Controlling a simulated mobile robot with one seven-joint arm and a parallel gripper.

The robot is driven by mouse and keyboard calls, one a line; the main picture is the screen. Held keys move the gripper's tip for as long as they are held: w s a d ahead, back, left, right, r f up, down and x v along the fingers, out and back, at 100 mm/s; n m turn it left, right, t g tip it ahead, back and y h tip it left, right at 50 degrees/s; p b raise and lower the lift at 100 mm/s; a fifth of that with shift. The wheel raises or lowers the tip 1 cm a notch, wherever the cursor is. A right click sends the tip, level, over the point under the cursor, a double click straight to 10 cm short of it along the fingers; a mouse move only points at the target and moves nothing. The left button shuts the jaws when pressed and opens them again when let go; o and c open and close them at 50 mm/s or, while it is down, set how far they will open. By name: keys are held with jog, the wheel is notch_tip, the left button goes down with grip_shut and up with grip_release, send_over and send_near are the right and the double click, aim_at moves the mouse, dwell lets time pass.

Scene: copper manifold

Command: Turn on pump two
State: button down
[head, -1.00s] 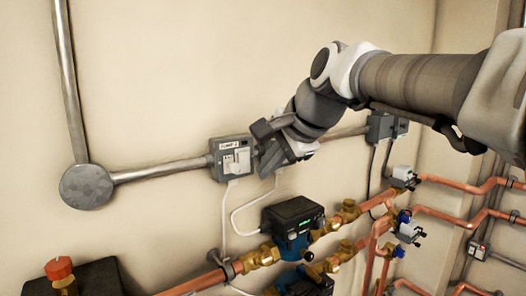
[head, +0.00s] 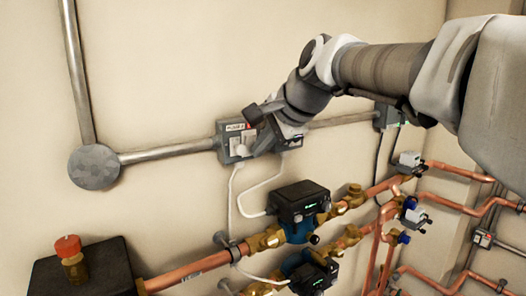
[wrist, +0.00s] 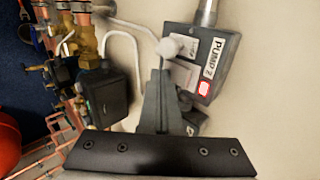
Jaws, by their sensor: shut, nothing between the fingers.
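The grey switch box with the "PUMP 2" label (wrist: 217,58) is at upper right in the wrist view. It has pale plates and a small red patch (wrist: 204,88). In the head view the box (head: 226,129) is on the wall, its right part hidden by my gripper (head: 252,146). In the wrist view my gripper (wrist: 164,75) is shut and empty, its fingers just left of the box. A pale rounded piece (wrist: 172,46) is just beyond the fingertips. I cannot tell whether they touch it, or the switch's position.
A black-topped pump with a green display (head: 299,200) sits below the box, on copper pipes (head: 185,277). White cables (head: 231,190) hang from the box. Metal conduit (head: 165,153) runs left to a round junction box (head: 94,167). The wall above is clear.

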jog(key=shift+r, duration=0.15)
jog(key=shift+r+p, duration=0.75)
jog(key=shift+r, duration=0.05)
